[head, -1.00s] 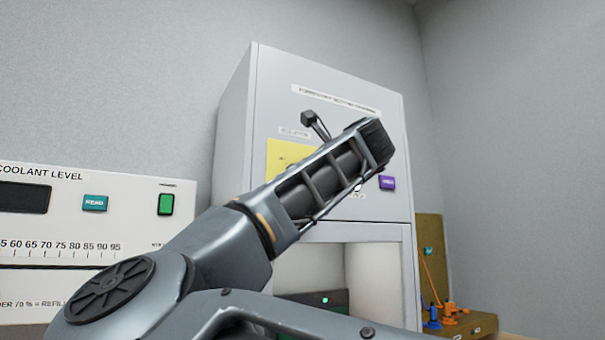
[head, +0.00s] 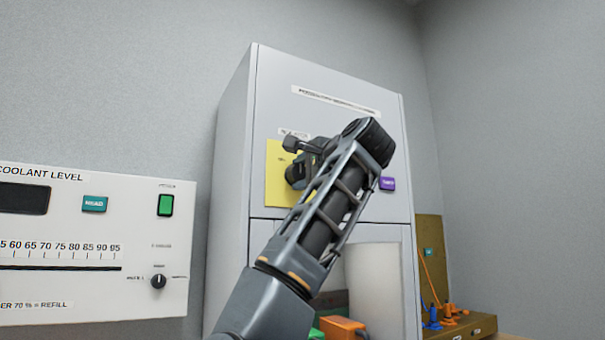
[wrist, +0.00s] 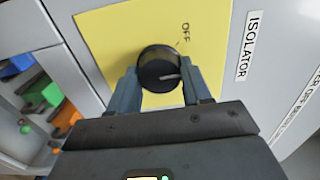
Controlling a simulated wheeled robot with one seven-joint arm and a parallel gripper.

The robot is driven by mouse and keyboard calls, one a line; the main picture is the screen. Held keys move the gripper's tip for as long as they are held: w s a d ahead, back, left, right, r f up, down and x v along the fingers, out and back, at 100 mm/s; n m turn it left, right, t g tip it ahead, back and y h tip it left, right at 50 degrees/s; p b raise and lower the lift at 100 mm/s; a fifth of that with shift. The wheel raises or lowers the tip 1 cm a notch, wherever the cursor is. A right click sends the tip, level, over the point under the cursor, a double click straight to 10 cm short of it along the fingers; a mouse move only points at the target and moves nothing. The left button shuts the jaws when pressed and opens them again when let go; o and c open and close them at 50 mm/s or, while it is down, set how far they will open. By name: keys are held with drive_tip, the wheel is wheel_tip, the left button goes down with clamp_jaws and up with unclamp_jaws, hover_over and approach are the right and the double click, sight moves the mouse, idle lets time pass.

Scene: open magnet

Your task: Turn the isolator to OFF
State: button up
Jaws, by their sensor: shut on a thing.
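The isolator is a round black knob (wrist: 157,60) on a yellow plate (wrist: 110,40) on the grey cabinet front. The word OFF (wrist: 185,33) is printed up and to the right of the knob there, away from the line's direction. My gripper (wrist: 162,82) is shut on the knob, one finger on each side. In the head view my gripper (head: 300,160) is against the yellow plate (head: 277,190), and hides the knob.
A purple button (head: 387,184) sits right of the plate. A coolant level panel (head: 100,225) with a green switch (head: 166,205) stands at left. A white cylinder (head: 375,285) and an orange block (head: 343,327) are below. A wooden box (head: 470,325) holds coloured items at right.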

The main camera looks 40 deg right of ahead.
drive_tip(key=n, duration=0.4)
drive_tip(key=shift+n+p, duration=0.3)
drive_tip(key=shift+p, duration=0.05)
drive_tip(key=n, duration=0.4)
drive_tip(key=shift+p, duration=0.4)
drive_tip(key=shift+f+n, duration=0.1)
drive_tip(key=shift+n, duration=0.2)
drive_tip(key=o, duration=1.1)
drive_tip(key=shift+c, duration=0.2)
drive_tip(key=shift+a, duration=0.1)
drive_tip(key=b+v, duration=0.1)
drive_tip(key=v, duration=0.6)
drive_tip(key=shift+s, duration=0.4)
drive_tip(key=shift+a, duration=0.1)
